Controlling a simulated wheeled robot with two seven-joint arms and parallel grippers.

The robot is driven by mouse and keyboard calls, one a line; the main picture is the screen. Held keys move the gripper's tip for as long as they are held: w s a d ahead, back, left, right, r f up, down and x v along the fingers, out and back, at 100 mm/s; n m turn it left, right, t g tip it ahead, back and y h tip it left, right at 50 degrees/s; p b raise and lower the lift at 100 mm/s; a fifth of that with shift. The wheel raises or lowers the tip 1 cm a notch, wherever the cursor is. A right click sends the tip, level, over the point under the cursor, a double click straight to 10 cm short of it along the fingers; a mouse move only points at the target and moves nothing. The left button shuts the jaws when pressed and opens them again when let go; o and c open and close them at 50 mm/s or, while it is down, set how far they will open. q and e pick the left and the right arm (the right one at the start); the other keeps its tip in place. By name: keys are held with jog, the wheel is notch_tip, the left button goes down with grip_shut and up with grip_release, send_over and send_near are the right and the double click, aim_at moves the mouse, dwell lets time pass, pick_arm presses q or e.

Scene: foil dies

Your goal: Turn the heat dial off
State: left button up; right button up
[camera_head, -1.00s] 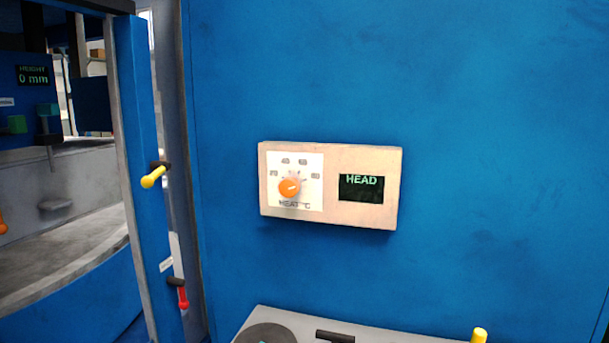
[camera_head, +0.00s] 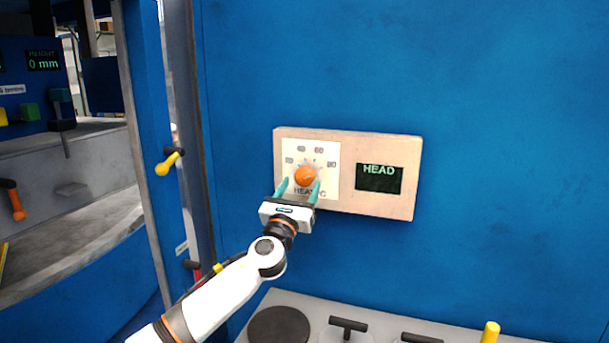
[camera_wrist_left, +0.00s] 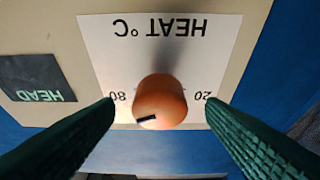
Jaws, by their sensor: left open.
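The orange heat dial (camera_head: 305,175) sits on a white scale plate (camera_head: 330,151) marked HEAT °C, on a beige panel on the blue wall. In the left wrist view the dial (camera_wrist_left: 160,102) shows a dark pointer mark on its face, between the 80 and 20 labels as seen there. My left gripper (camera_head: 299,187) is open, with its green fingers one on each side of the dial. In the left wrist view the fingers (camera_wrist_left: 160,118) stand apart from the dial with gaps on both sides. My right gripper is not in view.
A dark display (camera_head: 379,179) reading HEAD is on the same panel, right of the dial. Below is a grey surface with a dark disc (camera_head: 279,325), black handles and a yellow peg (camera_head: 490,332). A yellow lever (camera_head: 168,163) projects at the left. The wall around the panel is clear.

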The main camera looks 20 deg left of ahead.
aim_at(303, 181)
pick_arm(q)
jog(key=shift+x, duration=2)
jog(key=c, duration=1)
